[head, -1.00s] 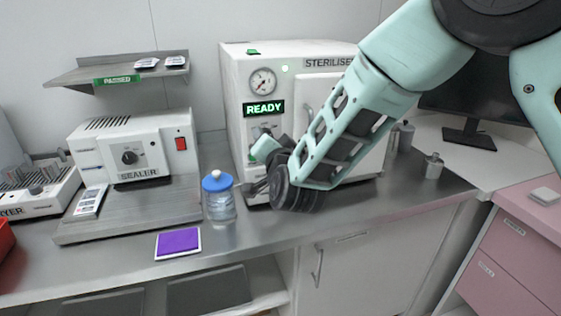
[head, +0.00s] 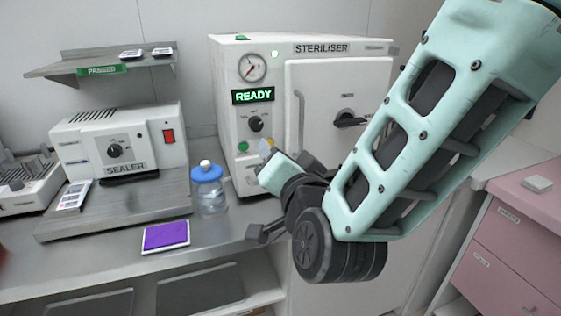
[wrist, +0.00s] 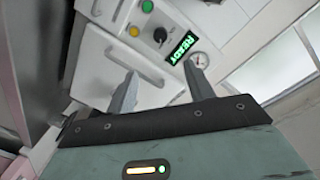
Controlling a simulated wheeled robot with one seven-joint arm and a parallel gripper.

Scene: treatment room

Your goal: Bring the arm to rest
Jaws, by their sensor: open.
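My arm (head: 420,130) reaches in from the upper right of the head view, in front of the steriliser (head: 330,110). My gripper (head: 256,190) is at the lower end of the arm, partly hidden behind my wrist, near the bench's front edge. In the wrist view my gripper (wrist: 163,88) has its two fingers spread with nothing between them. Beyond the fingers, the steriliser's green READY display (wrist: 181,48) and gauge (wrist: 199,62) show at a slant.
A jar with a blue lid (head: 209,188) stands on the bench left of my gripper. A purple pad (head: 166,236) lies at the front edge. The sealer (head: 125,145) and a shelf (head: 100,67) are farther left. Pink drawers (head: 515,240) stand at right.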

